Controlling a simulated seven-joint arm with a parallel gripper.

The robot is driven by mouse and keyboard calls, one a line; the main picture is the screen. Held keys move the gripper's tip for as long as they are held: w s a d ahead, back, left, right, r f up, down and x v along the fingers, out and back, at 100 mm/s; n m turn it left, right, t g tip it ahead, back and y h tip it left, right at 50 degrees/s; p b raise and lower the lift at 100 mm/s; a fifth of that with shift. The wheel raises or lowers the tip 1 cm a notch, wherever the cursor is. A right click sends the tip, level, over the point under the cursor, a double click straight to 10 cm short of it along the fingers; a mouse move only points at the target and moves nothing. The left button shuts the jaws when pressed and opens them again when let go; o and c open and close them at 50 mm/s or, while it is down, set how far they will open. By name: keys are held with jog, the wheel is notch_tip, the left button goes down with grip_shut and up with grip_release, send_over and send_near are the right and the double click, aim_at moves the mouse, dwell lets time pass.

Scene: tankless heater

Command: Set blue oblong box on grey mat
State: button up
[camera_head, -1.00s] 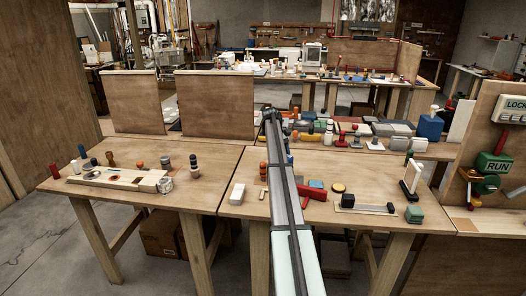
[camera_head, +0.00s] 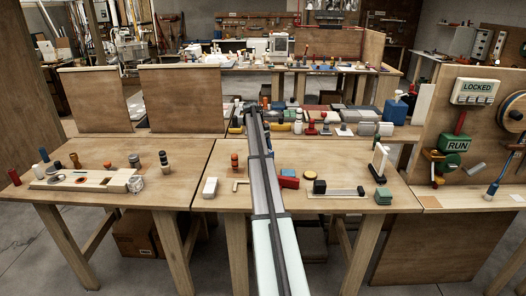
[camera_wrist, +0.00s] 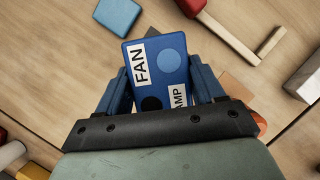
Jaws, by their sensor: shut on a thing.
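In the wrist view a blue oblong box (camera_wrist: 158,72) with round spots and white labels, one reading FAN and one partly hidden ending in AMP, sits between the two blue fingers of my gripper (camera_wrist: 163,85). My gripper is shut on it, above the wooden table. In the head view my arm runs up the middle, and I cannot make out the gripper or the held box. Several grey flat things (camera_head: 366,114) lie on the table behind; I cannot tell which is the grey mat.
A light blue block (camera_wrist: 117,15) and a red-handled tool (camera_wrist: 228,32) lie on the table below. A pale block (camera_wrist: 306,77) is at the right. The right panel has a LOCKED sign (camera_head: 478,91).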

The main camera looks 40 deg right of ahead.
jog(key=shift+f, duration=2.7)
jog(key=shift+f, duration=0.45)
jog(key=o, duration=1.4)
jog(key=shift+c, duration=0.2)
jog(key=v, duration=1.2)
